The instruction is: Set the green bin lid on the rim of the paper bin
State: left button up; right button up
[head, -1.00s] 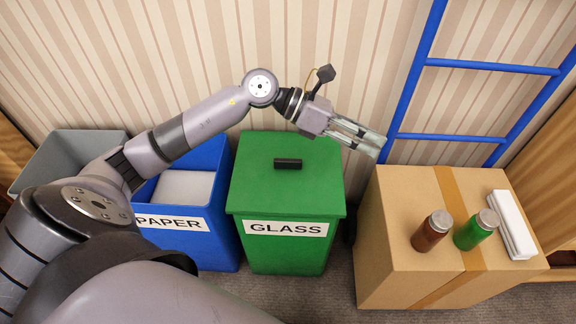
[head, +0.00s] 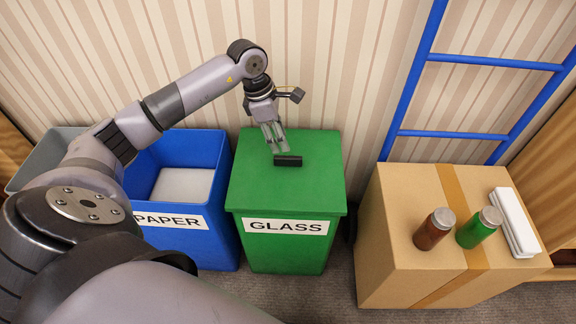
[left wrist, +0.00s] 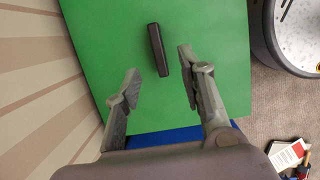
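The green bin lid (head: 313,185) lies on the green bin labelled GLASS (head: 287,250). Its dark bar handle (head: 288,161) stands on its top; the handle also shows in the left wrist view (left wrist: 158,50). The blue paper bin (head: 225,236) stands to the left, open, with a pale sheet or stack inside. My left gripper (head: 277,147) points down over the lid, just behind the handle. In the left wrist view it is open (left wrist: 155,85), its fingers apart and empty, the handle a little ahead between them. My right gripper is not in view.
A grey bin (head: 48,155) stands at the far left, partly behind my arm. A cardboard box (head: 395,220) at right carries a brown jar (head: 433,229), a green jar (head: 478,228) and a white bar-shaped item (head: 514,222). A blue ladder (head: 480,64) leans on the wall.

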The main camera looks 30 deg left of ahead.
aim_at(287, 157)
pick_arm(q)
jog(key=x, duration=0.4)
jog(key=b+x, duration=0.1)
jog(key=x, duration=0.3)
jog(key=shift+a+f, duration=0.1)
jog(key=shift+a, duration=0.1)
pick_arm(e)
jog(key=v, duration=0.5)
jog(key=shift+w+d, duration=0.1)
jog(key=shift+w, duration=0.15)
pick_arm(q)
jog(key=shift+c, duration=0.4)
grip_shut()
